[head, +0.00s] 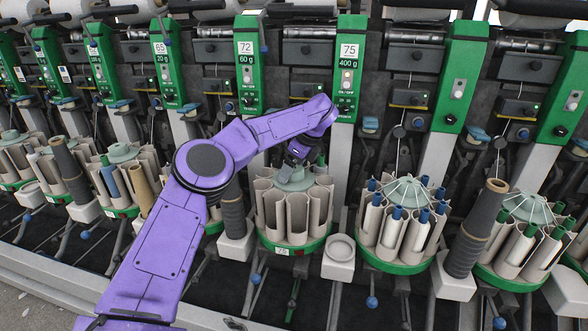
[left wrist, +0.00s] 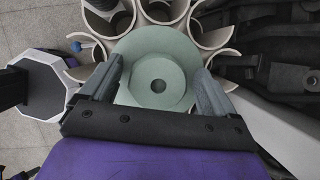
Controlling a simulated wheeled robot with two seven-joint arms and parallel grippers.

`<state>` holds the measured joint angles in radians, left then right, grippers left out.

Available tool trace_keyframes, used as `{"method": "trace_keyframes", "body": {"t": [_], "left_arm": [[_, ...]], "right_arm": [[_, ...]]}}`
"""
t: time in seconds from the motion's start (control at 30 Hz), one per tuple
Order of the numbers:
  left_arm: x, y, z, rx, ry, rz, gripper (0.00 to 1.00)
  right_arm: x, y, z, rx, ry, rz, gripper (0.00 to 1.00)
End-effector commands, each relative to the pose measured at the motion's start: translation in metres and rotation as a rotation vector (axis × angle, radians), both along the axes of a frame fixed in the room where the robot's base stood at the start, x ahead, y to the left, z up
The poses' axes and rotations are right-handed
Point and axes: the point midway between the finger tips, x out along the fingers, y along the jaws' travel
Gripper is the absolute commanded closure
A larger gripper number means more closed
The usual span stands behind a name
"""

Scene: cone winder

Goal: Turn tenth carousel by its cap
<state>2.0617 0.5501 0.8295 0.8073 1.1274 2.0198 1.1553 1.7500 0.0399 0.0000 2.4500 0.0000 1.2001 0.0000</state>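The carousel (head: 284,241) under my left gripper has a green base with a small white label, and a ring of beige, open-topped pockets that look empty. Its pale green round cap (head: 290,180) is partly hidden by the gripper in the head view. In the left wrist view the cap (left wrist: 158,46) is a disc with a raised hub and a dark centre hole. My left gripper (left wrist: 160,90) is open, one finger on each side of the hub, with gaps visible to the hub. In the head view my left gripper (head: 297,163) is directly above the cap. My right gripper is not in view.
A carousel with blue-tipped tubes (head: 400,212) stands to the right, another (head: 125,185) to the left. Dark cones (head: 476,228) stand on white holders between carousels. An empty white holder (head: 340,248) is close by on the right. Green machine panels (head: 349,65) rise behind.

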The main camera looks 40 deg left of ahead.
Motion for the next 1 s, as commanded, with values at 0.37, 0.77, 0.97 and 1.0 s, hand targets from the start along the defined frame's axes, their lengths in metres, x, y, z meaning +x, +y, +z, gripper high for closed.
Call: {"method": "trace_keyframes", "body": {"t": [0.37,0.77,0.97,1.0], "left_arm": [[0.002,-0.010,0.018,-0.002,0.002,-0.002,0.11],[0.006,-0.039,0.093,-0.001,0.002,0.000,0.11],[0.006,-0.041,0.096,-0.003,0.004,0.001,0.11],[0.006,-0.041,0.096,-0.003,0.004,0.001,0.11]], "right_arm": [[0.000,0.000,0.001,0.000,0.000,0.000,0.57],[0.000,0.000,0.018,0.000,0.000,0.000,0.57],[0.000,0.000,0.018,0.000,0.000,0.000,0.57],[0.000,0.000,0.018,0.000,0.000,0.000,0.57]]}}
